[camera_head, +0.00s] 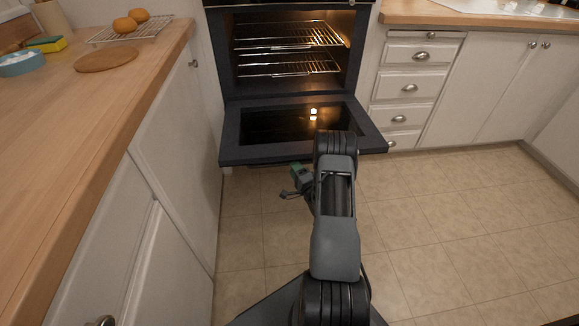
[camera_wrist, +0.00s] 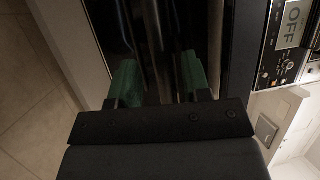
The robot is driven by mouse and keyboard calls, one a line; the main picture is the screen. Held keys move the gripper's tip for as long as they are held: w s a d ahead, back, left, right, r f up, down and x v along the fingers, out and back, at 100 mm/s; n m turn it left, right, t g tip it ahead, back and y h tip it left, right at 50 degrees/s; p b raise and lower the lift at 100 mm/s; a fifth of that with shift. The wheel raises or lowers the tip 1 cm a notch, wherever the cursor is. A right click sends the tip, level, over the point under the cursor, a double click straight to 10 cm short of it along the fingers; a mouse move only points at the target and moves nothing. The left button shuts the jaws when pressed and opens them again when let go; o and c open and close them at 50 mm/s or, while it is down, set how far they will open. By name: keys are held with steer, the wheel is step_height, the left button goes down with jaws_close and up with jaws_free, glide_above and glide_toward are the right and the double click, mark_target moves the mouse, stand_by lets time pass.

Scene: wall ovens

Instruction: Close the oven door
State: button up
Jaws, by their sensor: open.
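The oven door (camera_head: 240,148) is folded down and lies about flat in front of the lit oven (camera_head: 290,60) in the head view. Its dark inner glass faces up. My gripper (camera_head: 295,182) is low, just in front of the door's front edge and partly hidden behind my arm. In the wrist view, the two green fingers of my gripper (camera_wrist: 159,78) are apart with nothing seen held between them. Dark, glossy vertical surfaces (camera_wrist: 160,30) fill the view beyond the fingers. I cannot tell whether the fingers touch the door.
Two wire racks (camera_head: 290,50) are inside the oven. A wooden counter (camera_head: 90,110) with white cabinets (camera_head: 150,230) runs along the left. White drawers (camera_head: 410,85) stand to the right. The tiled floor (camera_head: 470,230) is clear at right. The wrist view shows an OFF display (camera_wrist: 291,25).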

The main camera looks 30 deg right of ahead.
steer(key=shift+w+r+b, duration=0.15)
steer(key=shift+w, duration=0.75)
steer(key=shift+w+r+b, duration=0.15)
steer(key=shift+w, duration=0.7)
jaws_close()
